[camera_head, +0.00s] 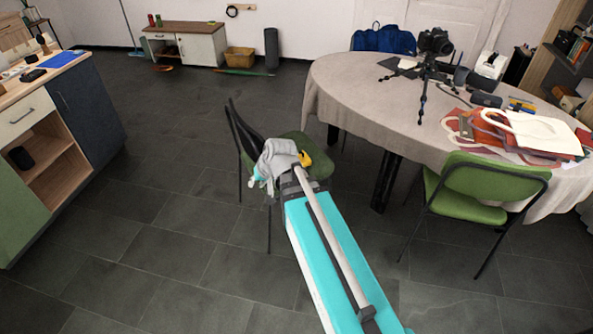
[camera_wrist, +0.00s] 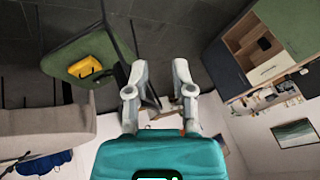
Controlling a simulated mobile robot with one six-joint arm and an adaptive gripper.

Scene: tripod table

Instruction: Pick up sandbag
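A small yellow object (camera_head: 306,158), likely the sandbag, lies on the green seat of a chair (camera_head: 318,150) beside the round table. My arm partly hides it in the head view. In the wrist view, which is upside down, the yellow object (camera_wrist: 86,70) rests whole on the green seat (camera_wrist: 75,50), left of my fingers and apart from them. My gripper (camera_wrist: 160,68) is open, with its two grey fingers spread and nothing between them. In the head view my gripper (camera_head: 256,180) is over the chair's left side, partly hidden by my wrist.
The round table (camera_head: 350,95) holds a camera on a tripod (camera_head: 433,45), bags (camera_head: 535,135) and small items. Another green chair (camera_head: 480,190) stands at the right. The chair's dark backrest (camera_head: 240,130) rises near my gripper. A cabinet (camera_head: 50,130) stands left; floor between is clear.

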